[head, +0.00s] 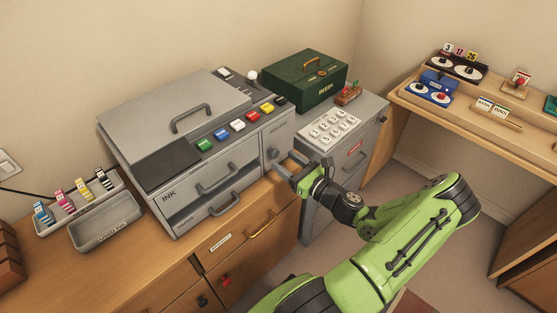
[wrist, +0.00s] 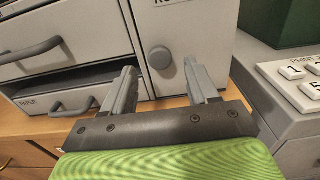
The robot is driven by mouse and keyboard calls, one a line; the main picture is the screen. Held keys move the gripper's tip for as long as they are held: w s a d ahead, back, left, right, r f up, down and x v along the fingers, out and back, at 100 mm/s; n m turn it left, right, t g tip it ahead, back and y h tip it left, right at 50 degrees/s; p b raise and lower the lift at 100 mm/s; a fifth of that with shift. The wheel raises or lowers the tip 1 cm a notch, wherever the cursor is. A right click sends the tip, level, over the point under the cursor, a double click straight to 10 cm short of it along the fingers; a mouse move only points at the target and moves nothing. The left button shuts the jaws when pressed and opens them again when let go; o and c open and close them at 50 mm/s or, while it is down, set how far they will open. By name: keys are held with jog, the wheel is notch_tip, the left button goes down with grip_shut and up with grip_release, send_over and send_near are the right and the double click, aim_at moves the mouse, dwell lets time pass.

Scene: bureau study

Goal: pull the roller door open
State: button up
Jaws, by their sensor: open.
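The roller door (head: 281,134) is a grey panel at the right end of the grey printing machine's front, and it looks shut. In the wrist view the door (wrist: 196,32) carries a partly cut-off label starting "RO" and a round grey knob (wrist: 160,57). The knob also shows in the head view (head: 272,153). My gripper (head: 290,165) is open and empty in front of the door. In the wrist view its fingertips (wrist: 160,69) stand either side of the knob, apart from it; whether they reach its depth I cannot tell.
The ink drawer (head: 217,180) and paper drawer (head: 222,204) with bar handles lie left of the door. A grey cabinet with a keypad (head: 332,128) stands close on the right. A green box (head: 306,80) is behind. The wooden desk (head: 150,270) runs below.

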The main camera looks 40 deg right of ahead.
aim_at(276, 155)
jog(key=w, duration=0.3)
jog(key=shift+w, duration=0.4)
grip_shut()
